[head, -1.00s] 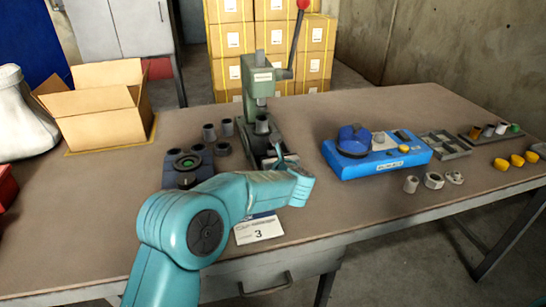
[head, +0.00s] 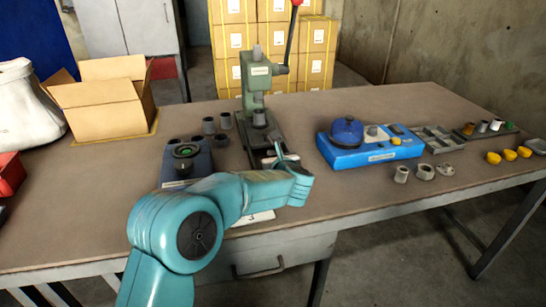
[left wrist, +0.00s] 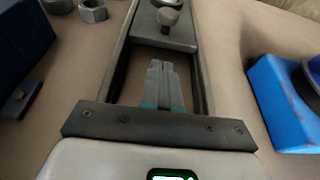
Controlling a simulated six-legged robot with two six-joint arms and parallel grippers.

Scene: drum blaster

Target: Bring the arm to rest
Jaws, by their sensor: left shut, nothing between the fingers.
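My left arm reaches in from the bottom of the head view, with teal links. Its gripper (head: 281,156) is over the table in front of the green press (head: 256,82), partly hidden by the wrist. In the left wrist view the gripper's two grey fingers (left wrist: 165,82) are together with nothing between them. They show over the slot in the press's dark base (left wrist: 119,55); I cannot tell whether they touch it. My right gripper is not in view.
A blue device (head: 372,151) and grey nuts (head: 425,172) are to the right. An open cardboard box (head: 103,105) is at the left.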

